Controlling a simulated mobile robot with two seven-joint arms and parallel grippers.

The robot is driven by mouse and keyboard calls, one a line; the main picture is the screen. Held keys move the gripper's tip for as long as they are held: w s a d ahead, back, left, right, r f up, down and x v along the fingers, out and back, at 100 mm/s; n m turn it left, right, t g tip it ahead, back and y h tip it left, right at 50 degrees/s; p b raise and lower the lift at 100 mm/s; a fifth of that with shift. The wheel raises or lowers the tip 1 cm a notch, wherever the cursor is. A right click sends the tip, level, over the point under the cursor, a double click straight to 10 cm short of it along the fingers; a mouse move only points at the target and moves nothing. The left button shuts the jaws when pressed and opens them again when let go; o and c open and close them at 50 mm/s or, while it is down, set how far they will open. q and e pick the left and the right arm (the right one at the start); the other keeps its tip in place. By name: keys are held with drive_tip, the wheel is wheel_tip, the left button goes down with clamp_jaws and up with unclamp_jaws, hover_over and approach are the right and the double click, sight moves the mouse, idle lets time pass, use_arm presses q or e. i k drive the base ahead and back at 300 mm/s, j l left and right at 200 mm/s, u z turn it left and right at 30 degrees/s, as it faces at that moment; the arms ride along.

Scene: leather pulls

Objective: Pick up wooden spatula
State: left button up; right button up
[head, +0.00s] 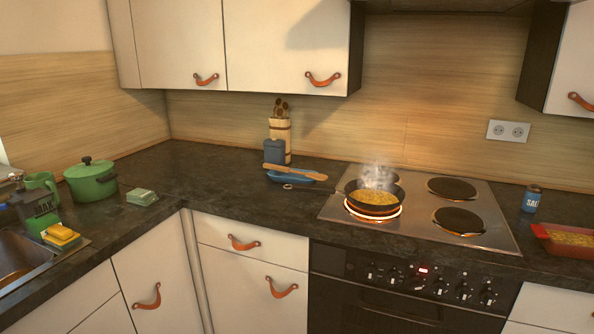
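A light brown wooden spatula (290,172) lies on the dark counter's left-of-stove stretch, resting across a blue spoon rest (288,177). Its right end is close to the frying pan. Neither of my grippers shows in the head view.
A steaming pan (376,197) of yellow food sits on a glowing burner of the stove (478,236). A utensil holder (281,135) and a blue container (274,152) stand behind the spatula. A green pot (91,184) stands left. A red dish (566,241) and salt shaker (532,199) stand right.

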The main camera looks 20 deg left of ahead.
sight(314, 176)
drive_tip(key=i+j+z, duration=0.15)
drive_tip(key=j, duration=0.2)
drive_tip(key=i+j+z, duration=0.1)
drive_tip(key=j, duration=0.2)
drive_tip(key=i+j+z, duration=0.15)
drive_tip(key=j, duration=0.25)
drive_tip(key=i+j+z, duration=0.1)
drive_tip(key=j, duration=0.25)
drive_tip(key=i+j+z, duration=0.15)
drive_tip(key=j, duration=0.2)
